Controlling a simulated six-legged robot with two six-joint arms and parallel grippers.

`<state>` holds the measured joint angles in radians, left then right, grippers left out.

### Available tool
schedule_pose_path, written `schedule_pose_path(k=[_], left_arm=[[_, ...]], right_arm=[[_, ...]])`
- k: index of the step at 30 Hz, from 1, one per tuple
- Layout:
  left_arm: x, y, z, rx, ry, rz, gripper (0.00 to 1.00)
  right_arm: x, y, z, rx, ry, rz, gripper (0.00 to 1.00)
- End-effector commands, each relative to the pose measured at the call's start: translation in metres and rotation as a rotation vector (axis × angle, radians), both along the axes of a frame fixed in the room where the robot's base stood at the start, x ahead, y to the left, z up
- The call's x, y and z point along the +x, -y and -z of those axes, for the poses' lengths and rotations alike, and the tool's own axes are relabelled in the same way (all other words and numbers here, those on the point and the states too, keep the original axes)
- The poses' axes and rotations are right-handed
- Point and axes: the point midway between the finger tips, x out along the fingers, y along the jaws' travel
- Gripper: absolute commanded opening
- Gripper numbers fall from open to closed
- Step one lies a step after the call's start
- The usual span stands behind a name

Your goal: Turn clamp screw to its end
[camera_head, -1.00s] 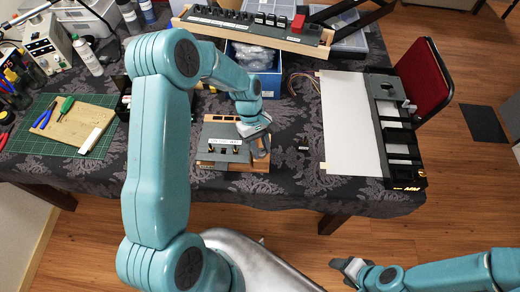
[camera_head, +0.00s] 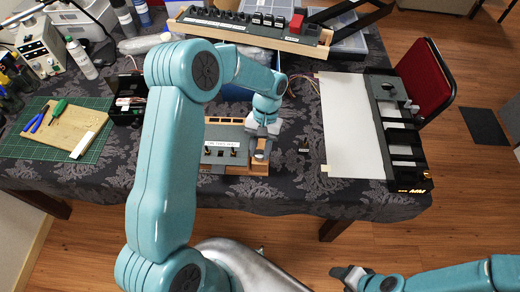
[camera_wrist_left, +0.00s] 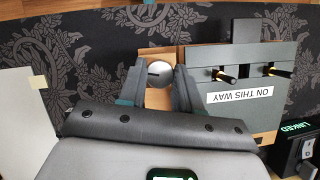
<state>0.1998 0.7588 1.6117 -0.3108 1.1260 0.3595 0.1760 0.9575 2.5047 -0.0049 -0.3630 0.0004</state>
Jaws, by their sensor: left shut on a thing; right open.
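The clamp screw (camera_wrist_left: 159,72) shows in the left wrist view as a round silver head with a dark slot. It sits over a wooden strip beside a grey panel (camera_wrist_left: 270,58) marked "ON THIS WAY". My left gripper (camera_wrist_left: 158,75) has one finger on each side of the screw head and is shut on it. In the head view, my left gripper (camera_head: 262,150) is at the right end of the panel (camera_head: 222,132) and hides the screw. My right gripper (camera_head: 341,271) is open and empty, low in the head view, away from the table.
A white board with a black panel (camera_head: 400,130) lies on the right of the table. A switch panel (camera_head: 250,27) stands at the back. A green mat (camera_head: 92,150) with tools lies at the left. The patterned cloth (camera_head: 295,165) right of the left gripper is mostly clear.

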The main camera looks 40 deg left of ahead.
Motion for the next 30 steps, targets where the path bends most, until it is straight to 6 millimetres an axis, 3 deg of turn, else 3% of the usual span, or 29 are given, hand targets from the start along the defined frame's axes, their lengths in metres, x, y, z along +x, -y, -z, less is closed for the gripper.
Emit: schedule_pose_path(k=[23, 24, 26, 30], left_arm=[[0.0016, 0.0000, -0.0013, 0.002, 0.006, 0.101, 0.03], [0.0016, 0.0000, -0.0013, 0.003, 0.005, 0.100, 0.40], [0.0014, 0.0001, -0.0012, 0.001, 0.005, 0.100, 0.59], [0.0009, 0.0004, -0.0007, 0.001, 0.003, 0.100, 0.59]], right_arm=[[0.0000, 0.0000, 0.0036, 0.000, 0.000, 0.000, 0.59], [0.0000, 0.0000, 0.0036, 0.000, 0.000, 0.000, 0.59], [0.0000, 0.0000, 0.0036, 0.000, 0.000, 0.000, 0.59], [0.0000, 0.0000, 0.0036, 0.000, 0.000, 0.000, 0.59]])
